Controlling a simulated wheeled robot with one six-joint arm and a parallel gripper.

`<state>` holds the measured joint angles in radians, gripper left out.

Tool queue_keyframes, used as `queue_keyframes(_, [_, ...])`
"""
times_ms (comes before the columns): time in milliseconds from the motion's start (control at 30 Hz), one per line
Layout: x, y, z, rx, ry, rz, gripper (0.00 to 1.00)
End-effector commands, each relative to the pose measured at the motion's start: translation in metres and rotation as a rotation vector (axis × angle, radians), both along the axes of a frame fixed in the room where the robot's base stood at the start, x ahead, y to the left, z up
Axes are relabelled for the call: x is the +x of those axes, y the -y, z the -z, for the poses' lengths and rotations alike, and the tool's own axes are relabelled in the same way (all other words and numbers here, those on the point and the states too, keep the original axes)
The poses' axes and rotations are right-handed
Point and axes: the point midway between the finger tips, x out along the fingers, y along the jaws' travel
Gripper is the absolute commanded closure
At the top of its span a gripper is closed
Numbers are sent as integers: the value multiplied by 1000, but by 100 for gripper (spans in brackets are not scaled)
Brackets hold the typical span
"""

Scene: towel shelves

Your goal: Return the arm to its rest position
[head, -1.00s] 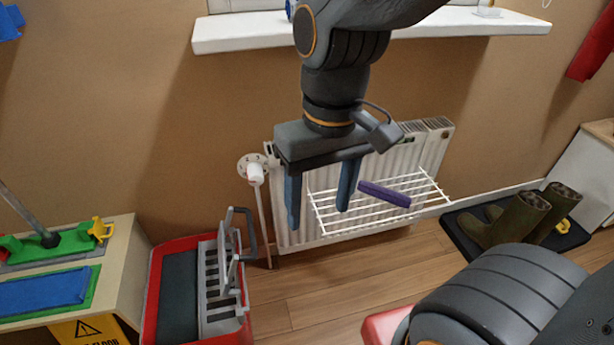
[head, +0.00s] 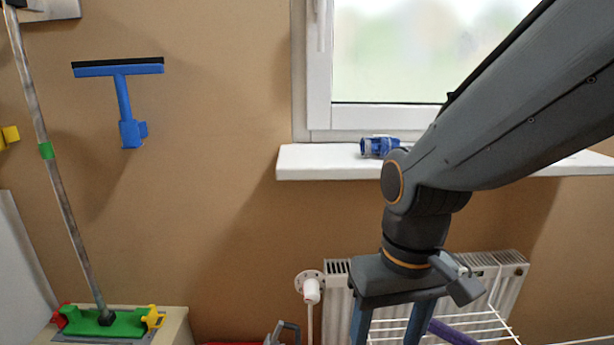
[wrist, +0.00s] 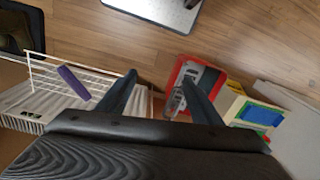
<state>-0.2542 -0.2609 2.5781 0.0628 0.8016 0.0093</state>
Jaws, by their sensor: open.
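My gripper (head: 388,325) hangs from my arm in front of the radiator in the head view, its fingertips cut off by the lower edge. In the wrist view its two fingers (wrist: 165,98) are spread apart with nothing held between them. A purple folded cloth (wrist: 74,83) lies on the white wire rack (wrist: 110,66) in the wrist view, left of the fingers. In the head view the purple cloth (head: 452,333) shows just right of the fingers, partly cut off.
The white radiator (head: 505,285) is behind my gripper, below the windowsill (head: 325,162), which bears a blue object (head: 379,147). A blue squeegee (head: 124,100) hangs on the wall. A green mop (head: 105,322) stands on a cabinet at left.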

Motion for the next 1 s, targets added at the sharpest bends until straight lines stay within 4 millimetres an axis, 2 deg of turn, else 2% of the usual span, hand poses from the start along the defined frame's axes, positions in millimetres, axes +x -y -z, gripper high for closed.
queue_keyframes(333, [1,27,-32,-18,-6,74,41])
queue_keyframes(633, [-2,62,-67,-37,-9,168,41])
queue_keyframes(800, [-3,75,-76,-43,-8,199,41])
queue_keyframes(1000, [-4,78,-76,-45,-8,210,41])
